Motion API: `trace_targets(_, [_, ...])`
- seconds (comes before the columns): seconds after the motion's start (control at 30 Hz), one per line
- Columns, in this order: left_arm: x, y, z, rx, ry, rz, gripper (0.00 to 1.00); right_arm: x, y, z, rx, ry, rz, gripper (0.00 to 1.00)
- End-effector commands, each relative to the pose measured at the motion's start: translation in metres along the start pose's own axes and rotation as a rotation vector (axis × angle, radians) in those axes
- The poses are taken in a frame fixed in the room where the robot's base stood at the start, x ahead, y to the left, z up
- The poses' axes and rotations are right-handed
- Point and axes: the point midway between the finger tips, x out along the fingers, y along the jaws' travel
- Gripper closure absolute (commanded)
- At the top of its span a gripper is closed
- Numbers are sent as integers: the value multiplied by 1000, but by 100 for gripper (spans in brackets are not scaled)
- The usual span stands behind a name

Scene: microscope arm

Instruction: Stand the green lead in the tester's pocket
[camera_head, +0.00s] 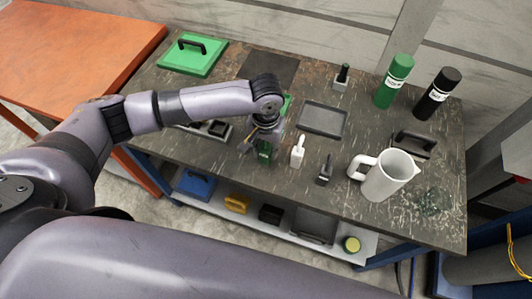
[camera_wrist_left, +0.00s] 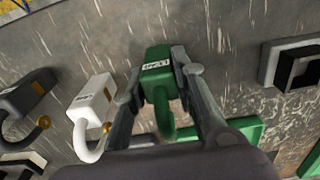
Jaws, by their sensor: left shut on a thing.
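The green lead (camera_head: 264,152) has a block-shaped labelled plug and a curved cable stub. It also shows in the wrist view (camera_wrist_left: 158,75). My left gripper (camera_wrist_left: 160,88) is shut on it, one finger on each side, over the workbench. In the head view my wrist partly hides the gripper (camera_head: 262,138). A pale block with a dark square opening (camera_wrist_left: 297,65) lies to the right in the wrist view. In the head view a block with dark openings (camera_head: 215,128) is left of the gripper, partly behind my arm. I cannot tell for sure which is the tester's pocket.
A white lead (camera_head: 298,151) stands close beside the green one, with a dark grey lead (camera_head: 324,172) further right. A white jug (camera_head: 385,177), a grey tray (camera_head: 322,119) and green and black bottles (camera_head: 394,82) share the bench (camera_head: 225,172). A green lidded case (camera_head: 192,57) is far left.

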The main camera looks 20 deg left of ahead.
Motion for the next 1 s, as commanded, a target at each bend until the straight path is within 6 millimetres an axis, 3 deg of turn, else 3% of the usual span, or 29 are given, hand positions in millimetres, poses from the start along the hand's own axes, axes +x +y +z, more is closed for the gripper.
trace_targets(0.3, [0,0,0,0,0,0,100,0,0,0,0,0,0,60])
trace_targets(0.77, [-3,0,-1,0,2,1,100,0,2,0,-1,0,2,60])
trace_targets(1.0, [-27,0,-1,1,4,2,100,4,3,1,-1,-1,3,60])
